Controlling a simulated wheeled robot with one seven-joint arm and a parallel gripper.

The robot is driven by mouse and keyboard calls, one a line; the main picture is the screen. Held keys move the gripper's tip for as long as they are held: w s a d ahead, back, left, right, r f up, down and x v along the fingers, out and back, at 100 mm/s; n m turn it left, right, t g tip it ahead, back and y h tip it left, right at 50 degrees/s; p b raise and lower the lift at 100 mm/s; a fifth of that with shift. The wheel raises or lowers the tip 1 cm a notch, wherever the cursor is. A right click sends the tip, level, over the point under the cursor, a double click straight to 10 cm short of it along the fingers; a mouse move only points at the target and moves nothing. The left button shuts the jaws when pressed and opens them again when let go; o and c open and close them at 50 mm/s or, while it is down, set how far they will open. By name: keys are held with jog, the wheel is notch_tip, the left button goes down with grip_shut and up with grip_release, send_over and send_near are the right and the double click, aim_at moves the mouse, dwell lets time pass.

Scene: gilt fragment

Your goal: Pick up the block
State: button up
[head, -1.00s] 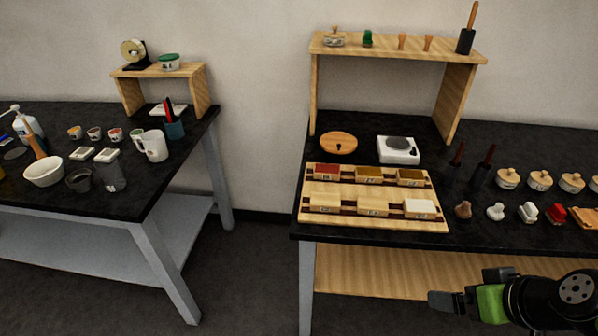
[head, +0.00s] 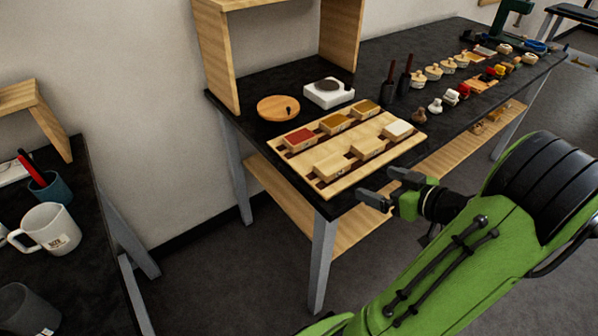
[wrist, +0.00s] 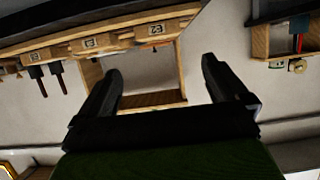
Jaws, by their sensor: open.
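Several labelled blocks sit in two rows on a wooden rack (head: 346,184) on the black table. The back row has a red block (head: 299,138), an ochre block (head: 334,123) and a brown-gold block (head: 364,108). The front row has two pale wooden blocks, one left (head: 328,166) and one middle (head: 368,147), and a whiter block (head: 398,130) at right. My gripper (head: 376,184) is open and empty, just in front of the table's front edge near the rack. In the wrist view, labelled wooden block faces (wrist: 90,43) show beyond the spread fingers, apart from them.
A round wooden lid (head: 278,108) and a white scale (head: 328,93) stand behind the rack. Dark-handled tools (head: 389,85), jars and small items line the table to the right. Another table with a white mug (head: 48,229) stands at left. Floor shows between the tables.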

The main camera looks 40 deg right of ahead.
jog(key=b, duration=0.1)
send_near(336, 167)
jog(key=x, duration=0.5)
jog(key=shift+f, duration=0.2)
jog(key=x, duration=0.5)
jog(key=shift+r+b, duration=0.1)
jog(key=shift+b, duration=0.25)
jog(key=shift+d+r, duration=0.1)
jog(key=c, duration=0.7)
